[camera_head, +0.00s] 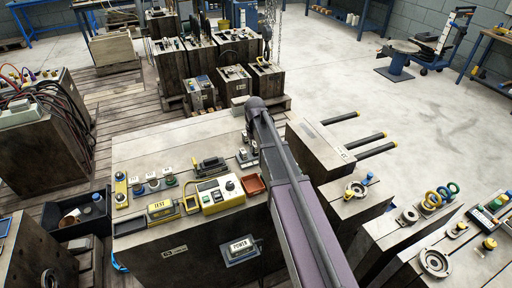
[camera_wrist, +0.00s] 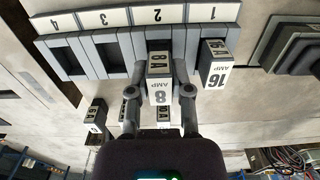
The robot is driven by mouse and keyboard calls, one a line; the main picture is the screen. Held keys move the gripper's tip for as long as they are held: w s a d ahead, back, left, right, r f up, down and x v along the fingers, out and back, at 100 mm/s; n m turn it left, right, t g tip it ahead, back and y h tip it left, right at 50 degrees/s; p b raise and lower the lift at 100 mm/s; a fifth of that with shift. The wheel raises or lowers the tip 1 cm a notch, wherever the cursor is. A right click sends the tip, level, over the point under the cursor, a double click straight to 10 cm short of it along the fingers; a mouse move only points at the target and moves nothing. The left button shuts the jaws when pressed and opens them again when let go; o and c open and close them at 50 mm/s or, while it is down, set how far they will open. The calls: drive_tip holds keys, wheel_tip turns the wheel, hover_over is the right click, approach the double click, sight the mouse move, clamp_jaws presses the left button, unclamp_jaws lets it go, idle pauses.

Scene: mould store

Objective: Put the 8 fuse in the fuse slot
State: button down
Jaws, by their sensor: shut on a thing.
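In the wrist view my gripper (camera_wrist: 160,98) is shut on the 8 fuse (camera_wrist: 160,92), a dark block with a white "8 AMP" face, one finger on each side. A grey fuse rack (camera_wrist: 122,48) with labels 1 to 4 lies beyond it. The 8 fuse is lined up with the slot labelled 2; I cannot tell how deep it sits there. The 16 fuse (camera_wrist: 214,72) stands at the slot labelled 1. The slots under 3 (camera_wrist: 112,58) and 4 (camera_wrist: 76,60) look empty and dark. In the head view my arm hides the gripper and the fuse.
A fuse marked 6 (camera_wrist: 95,115) stands at lower left in the wrist view, and another fuse is partly hidden behind my gripper.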

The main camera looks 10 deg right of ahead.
drive_tip(key=shift+f+b, duration=0.65)
drive_tip(key=shift+f, duration=0.1)
idle(0.3)
drive_tip(key=shift+c, duration=2.3)
unclamp_jaws()
drive_tip(key=c, duration=0.4)
drive_tip(key=shift+o, duration=0.2)
drive_tip(key=shift+r+p, duration=0.95)
drive_tip(key=shift+r, duration=0.05)
drive_tip(key=shift+r+p, duration=2.8)
